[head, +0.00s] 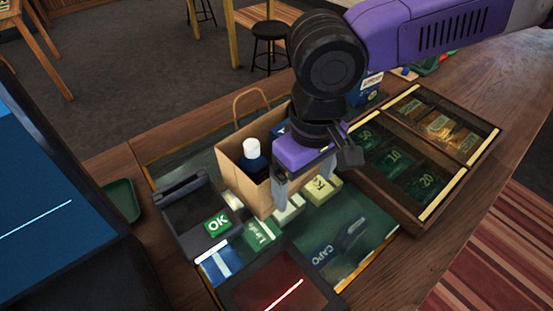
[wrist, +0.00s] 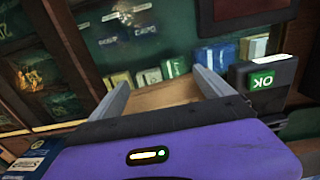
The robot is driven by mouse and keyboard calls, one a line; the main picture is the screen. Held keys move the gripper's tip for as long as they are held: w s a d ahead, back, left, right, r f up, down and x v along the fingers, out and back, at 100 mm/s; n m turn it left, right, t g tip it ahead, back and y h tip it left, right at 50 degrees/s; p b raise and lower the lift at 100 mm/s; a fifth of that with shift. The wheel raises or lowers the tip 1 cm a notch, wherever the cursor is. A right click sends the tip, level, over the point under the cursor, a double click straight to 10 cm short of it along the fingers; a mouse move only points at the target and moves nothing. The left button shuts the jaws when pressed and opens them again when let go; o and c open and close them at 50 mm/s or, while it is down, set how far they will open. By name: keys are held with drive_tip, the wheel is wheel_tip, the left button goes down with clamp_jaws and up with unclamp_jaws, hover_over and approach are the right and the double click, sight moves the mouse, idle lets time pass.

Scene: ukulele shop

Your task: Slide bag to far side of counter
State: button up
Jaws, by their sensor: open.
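A brown paper bag (head: 240,163) with a looped handle stands upright on the counter (head: 425,257). A dark bottle with a white cap (head: 252,150) sticks up out of it. My gripper (head: 304,197) is open, pointing down at the bag's right and near side. In the head view its fingers overlap the bag's near wall, and I cannot tell whether they touch it. In the wrist view my gripper (wrist: 160,90) has its two fingers spread, with a tan surface of the bag (wrist: 165,98) between them. My arm and gripper hide the bag's right part.
A card terminal with a green OK label (head: 217,223) stands left of the bag. Small boxes (head: 262,235) sit on the near side. A wooden cash tray (head: 425,150) lies right. A dark screen (head: 55,215) fills the left. Stools (head: 270,32) stand beyond the counter.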

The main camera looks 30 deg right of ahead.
drive_tip(key=shift+w+a+p, duration=0.65)
drive_tip(key=shift+w+p, duration=0.15)
drive_tip(key=shift+w, duration=2.55)
drive_tip(key=shift+w+a+p, duration=0.7)
drive_tip(key=shift+w+p, duration=0.05)
drive_tip(key=shift+w, duration=2.65)
drive_tip(key=shift+w+a+p, duration=0.65)
drive_tip(key=shift+w+p, duration=0.15)
drive_tip(key=shift+w, duration=2.55)
drive_tip(key=s+p, duration=0.1)
drive_tip(key=s+r+p, duration=0.1)
drive_tip(key=shift+d+r+p, duration=0.2)
drive_tip(key=shift+r+p, duration=0.1)
drive_tip(key=shift+p, duration=0.1)
drive_tip(key=shift+s+d+r+p, duration=0.1)
drive_tip(key=shift+s+r+p, duration=0.15)
drive_tip(key=shift+s+p, duration=0.3)
wheel_tip(320, 180, up, 12)
drive_tip(key=p, duration=0.7)
